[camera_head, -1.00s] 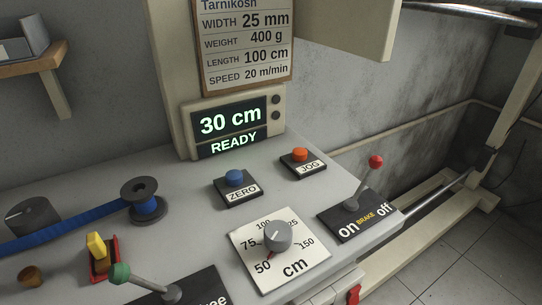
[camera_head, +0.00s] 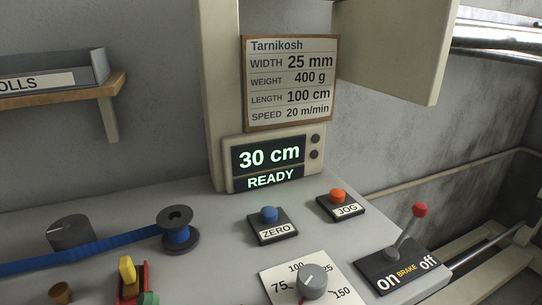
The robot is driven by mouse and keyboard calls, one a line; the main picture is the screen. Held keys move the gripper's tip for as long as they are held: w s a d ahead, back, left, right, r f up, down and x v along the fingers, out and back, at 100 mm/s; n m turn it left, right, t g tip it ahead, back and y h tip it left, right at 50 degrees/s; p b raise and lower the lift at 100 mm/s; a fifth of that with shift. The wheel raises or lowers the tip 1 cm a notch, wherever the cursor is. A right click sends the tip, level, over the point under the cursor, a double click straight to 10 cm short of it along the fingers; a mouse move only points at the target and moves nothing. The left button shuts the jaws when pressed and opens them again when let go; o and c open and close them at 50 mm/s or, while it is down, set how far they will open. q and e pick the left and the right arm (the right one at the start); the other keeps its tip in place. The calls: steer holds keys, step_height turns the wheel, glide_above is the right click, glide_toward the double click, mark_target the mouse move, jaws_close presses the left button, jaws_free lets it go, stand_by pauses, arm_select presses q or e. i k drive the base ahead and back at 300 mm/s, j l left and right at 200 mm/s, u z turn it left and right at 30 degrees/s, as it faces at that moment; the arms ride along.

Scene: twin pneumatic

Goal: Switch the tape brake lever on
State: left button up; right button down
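The tape brake lever (camera_head: 408,232) has a grey shaft and a red ball knob (camera_head: 420,210). It stands on a black plate (camera_head: 380,272) marked "on", "BRAKE" and "off" at the right end of the grey console. The shaft leans up and to the right, toward the "off" side. Neither of my grippers is in view, and nothing touches the lever.
A blue ZERO button (camera_head: 269,215) and an orange JOG button (camera_head: 338,196) sit left of the lever. A grey dial (camera_head: 312,281) is in front. The display (camera_head: 268,160) reads 30 cm, READY. Blue tape runs to a black spool (camera_head: 178,231).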

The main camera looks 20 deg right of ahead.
mark_target(419, 209)
steer(key=l+z, duration=0.1)
steer(key=z, duration=1.15)
steer(key=k+l, duration=0.1)
steer(key=l, duration=0.3)
steer(key=k+l+u, duration=0.15)
steer(key=l, duration=0.6)
steer(key=k+l+u, duration=0.1)
steer(key=l, duration=0.25)
steer(key=k+l, duration=0.2)
steer(key=l, duration=0.2)
steer(key=k+l+u, duration=0.15)
steer(key=l, duration=0.2)
